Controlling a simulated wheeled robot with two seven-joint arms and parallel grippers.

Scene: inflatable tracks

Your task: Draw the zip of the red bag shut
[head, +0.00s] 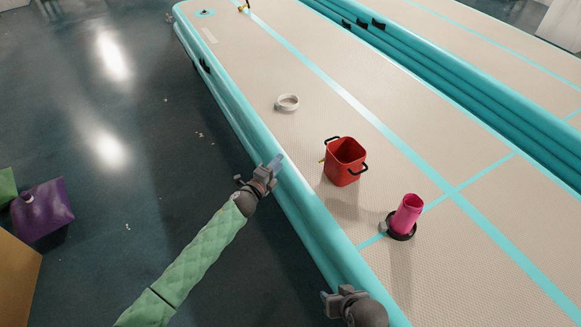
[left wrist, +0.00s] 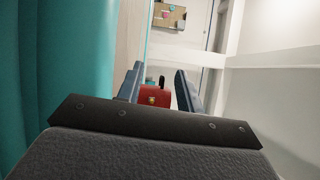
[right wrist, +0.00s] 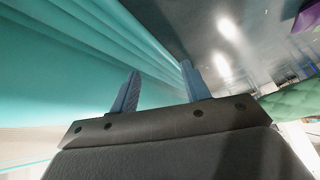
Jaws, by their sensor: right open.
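The red bag (head: 345,165) stands upright on the beige track, with dark handles at its sides and its top facing up. A small yellow bit (head: 322,160) shows at its left side; I cannot tell if it is the zip pull. The bag also shows in the left wrist view (left wrist: 155,97), beyond and between the fingers. My left gripper (head: 275,163) is open and empty by the teal side tube, left of the bag and apart from it. My right gripper (head: 328,298) is open and empty lower in the picture, also apart from the bag. The zip line is too small to make out.
A pink cylinder (head: 408,214) stands in a black ring (head: 401,232) right of the bag. The raised teal tube (head: 288,195) edges the track. A purple bag (head: 42,211) is on the floor at left. The track beyond is mostly clear.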

